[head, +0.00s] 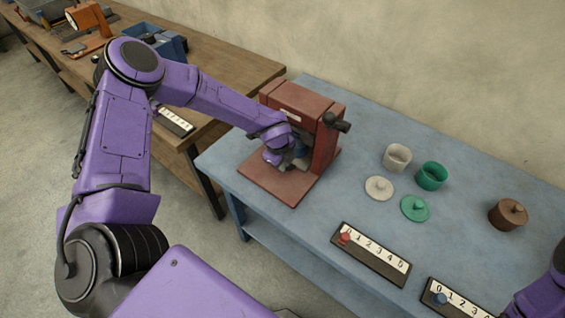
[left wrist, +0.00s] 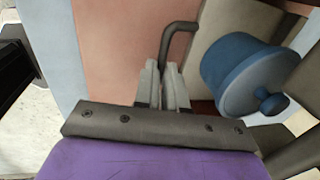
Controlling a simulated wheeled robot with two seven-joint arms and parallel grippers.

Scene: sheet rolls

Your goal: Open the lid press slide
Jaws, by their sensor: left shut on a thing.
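The red lid press (head: 318,108) stands on the blue table, with a flat base plate (head: 270,186) in front and a dark knob (head: 336,122) on its right side. My left gripper (head: 292,160) reaches into the front of the press. In the left wrist view, the gripper (left wrist: 163,78) is shut on a dark bent handle (left wrist: 180,32). A blue lidded pot (left wrist: 238,72) sits just right of the fingers, beside a pale panel (left wrist: 222,32). I cannot tell from these views how far the slide is open. My right gripper is outside the views.
A white cup (head: 397,158), a green cup (head: 432,176), their loose lids and a brown lidded pot (head: 508,215) stand right of the press. Two numbered strips (head: 370,253) lie along the front edge. A wooden bench (head: 225,75) stands at the left.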

